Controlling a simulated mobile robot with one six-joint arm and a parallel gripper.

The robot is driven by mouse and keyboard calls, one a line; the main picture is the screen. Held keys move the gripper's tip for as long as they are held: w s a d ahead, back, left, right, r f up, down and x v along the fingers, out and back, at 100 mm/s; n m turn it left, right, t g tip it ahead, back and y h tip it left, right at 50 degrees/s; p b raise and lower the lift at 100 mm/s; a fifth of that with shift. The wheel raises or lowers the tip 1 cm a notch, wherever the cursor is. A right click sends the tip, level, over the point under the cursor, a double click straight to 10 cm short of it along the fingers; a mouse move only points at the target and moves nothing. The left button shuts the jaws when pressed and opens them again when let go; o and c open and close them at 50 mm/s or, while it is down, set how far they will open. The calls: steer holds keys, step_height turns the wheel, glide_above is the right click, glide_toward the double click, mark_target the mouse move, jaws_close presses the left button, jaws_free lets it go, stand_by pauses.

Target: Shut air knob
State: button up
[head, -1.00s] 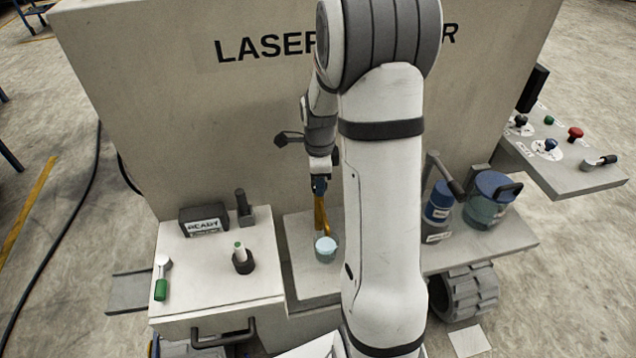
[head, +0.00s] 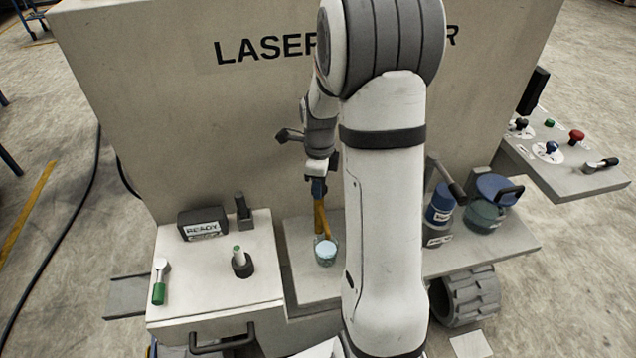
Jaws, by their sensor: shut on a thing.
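My gripper (head: 322,228) points down with orange-yellow fingers over the middle shelf. It is shut on a small round jar (head: 326,254) with a pale blue top, at or just above the shelf; the contact is partly hidden. No label reading "air" is legible, so I cannot tell which knob is the air knob.
The left top holds a READY box (head: 203,224), a green-tipped post (head: 240,262) and a green-handled lever (head: 159,281). A blue canister (head: 440,205) and a teal container (head: 484,216) stand on the right shelf. The tall LASER housing (head: 200,110) rises behind.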

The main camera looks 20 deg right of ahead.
steer(key=o, duration=1)
steer(key=shift+r, duration=3.95)
